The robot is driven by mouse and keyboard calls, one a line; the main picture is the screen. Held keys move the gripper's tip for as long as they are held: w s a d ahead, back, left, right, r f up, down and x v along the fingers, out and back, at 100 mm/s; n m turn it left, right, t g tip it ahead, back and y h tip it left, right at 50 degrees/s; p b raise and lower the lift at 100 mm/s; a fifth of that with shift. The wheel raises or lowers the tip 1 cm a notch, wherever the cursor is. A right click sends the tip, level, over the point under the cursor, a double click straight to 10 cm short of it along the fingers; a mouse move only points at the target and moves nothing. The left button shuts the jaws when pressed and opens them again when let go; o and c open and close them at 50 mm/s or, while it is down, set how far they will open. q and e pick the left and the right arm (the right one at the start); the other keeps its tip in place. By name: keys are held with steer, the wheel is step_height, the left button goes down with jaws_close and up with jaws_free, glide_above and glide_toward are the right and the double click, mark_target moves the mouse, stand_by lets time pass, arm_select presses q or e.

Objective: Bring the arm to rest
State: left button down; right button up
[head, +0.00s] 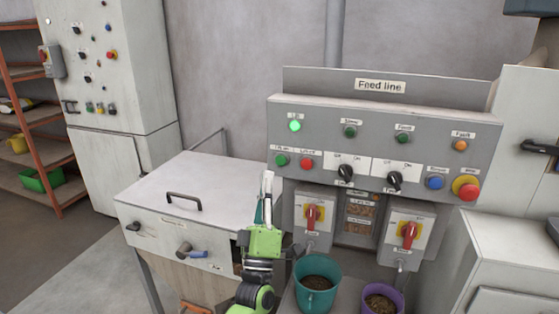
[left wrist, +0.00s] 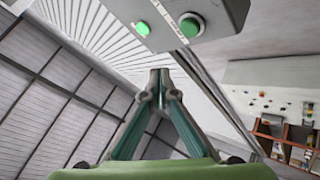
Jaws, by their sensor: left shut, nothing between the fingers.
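My left gripper (head: 266,185) stands upright in front of the hopper cabinet's right side and left of the control panel. In the left wrist view the left gripper (left wrist: 160,75) has its fingertips together with nothing between them. The Feed line panel (head: 380,125) is behind and to the right of it, with a lit green lamp (head: 295,126). The lit lamp (left wrist: 142,28) and a green button also show in the left wrist view, beyond the fingertips. I see no contact between the fingers and the panel. My right gripper is in neither view.
A lidded hopper cabinet (head: 180,195) stands just left of the gripper. Red rotary switches (head: 312,214) sit below the panel. A teal bucket (head: 316,292) and a purple bucket (head: 382,302) hold pellets at the front. Open floor (head: 60,255) lies at the left, before an orange shelf rack.

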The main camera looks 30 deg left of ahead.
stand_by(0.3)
arm_select(q)
steer(key=w+d+f+m+g+h, duration=0.2)
steer(key=d+f+m+h, duration=0.15)
steer(key=f, duration=0.85)
steer(key=w+d+f+m+g+h, duration=0.2)
steer(key=w+f+m+h, duration=0.15)
steer(key=f, duration=0.85)
steer(key=s+d+f+m+g+h, duration=0.25)
steer(key=s+f, duration=0.25)
steer(key=f, duration=0.6)
steer(key=s+d+f+m+g+h, duration=0.1)
steer(key=s+d+f+m+g, duration=0.3)
steer(key=f, duration=0.8)
steer(key=s+d+f+m+g+h, duration=0.1)
steer(key=s+f+g, duration=0.1)
steer(key=s+f, duration=0.65)
steer(key=s+f+m+g, duration=0.1)
steer(key=s+f+g, duration=0.2)
steer(key=s+f, duration=0.4)
steer(key=s+f+m+g, duration=0.2)
steer(key=s+f, duration=0.6)
steer(key=s, duration=1)
steer(key=s+f+m+g, duration=0.2)
steer(key=s+f+g, duration=0.4)
steer(key=s, duration=0.6)
steer(key=shift+s+d+f, duration=0.15)
steer(key=shift+s+f, duration=0.1)
steer(key=shift+f, duration=0.65)
